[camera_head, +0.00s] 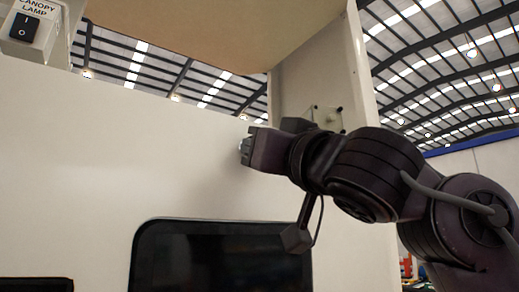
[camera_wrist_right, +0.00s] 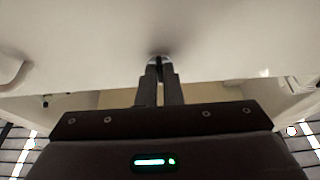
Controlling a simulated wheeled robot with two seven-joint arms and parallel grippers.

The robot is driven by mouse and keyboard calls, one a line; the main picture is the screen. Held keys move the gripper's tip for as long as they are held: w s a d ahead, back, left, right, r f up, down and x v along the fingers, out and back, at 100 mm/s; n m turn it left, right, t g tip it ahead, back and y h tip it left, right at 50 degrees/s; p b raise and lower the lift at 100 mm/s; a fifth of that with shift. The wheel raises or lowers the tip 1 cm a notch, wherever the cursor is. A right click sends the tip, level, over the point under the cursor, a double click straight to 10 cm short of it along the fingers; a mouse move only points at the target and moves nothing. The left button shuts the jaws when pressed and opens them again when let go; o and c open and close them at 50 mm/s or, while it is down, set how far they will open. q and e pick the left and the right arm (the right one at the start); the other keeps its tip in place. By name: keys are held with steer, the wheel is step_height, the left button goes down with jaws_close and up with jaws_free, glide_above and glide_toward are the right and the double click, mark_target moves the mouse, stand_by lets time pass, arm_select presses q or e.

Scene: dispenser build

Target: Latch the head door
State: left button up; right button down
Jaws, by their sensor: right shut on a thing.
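A large cream panel (camera_head: 100,150), which looks like the head door, fills the left and middle of the head view. It is also across the top of the right wrist view (camera_wrist_right: 80,35). My right gripper (camera_head: 246,149) reaches in from the right to the panel's face near its upper right part. In the right wrist view the fingers (camera_wrist_right: 159,64) are close together on a small shiny knob (camera_wrist_right: 159,58) at the panel. Most of the knob is hidden by the fingertips. Whether the door is latched cannot be told. My left gripper is not in view.
A dark screen or window (camera_head: 225,258) sits low in the panel. A box with a black rocker switch (camera_head: 24,28), labelled canopy lamp, is at the upper left. A tan canopy (camera_head: 215,30) overhangs the top, and a cream side post (camera_head: 370,110) stands behind my right arm.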

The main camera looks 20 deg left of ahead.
stand_by(0.4)
steer(key=c, duration=1.6)
jaws_free()
steer(key=shift+f, duration=0.1)
steer(key=b+v, duration=0.3)
steer(key=v, duration=0.4)
steer(key=shift+s+d+f, duration=0.15)
steer(key=shift+s+d, duration=0.05)
steer(key=shift+d, duration=0.05)
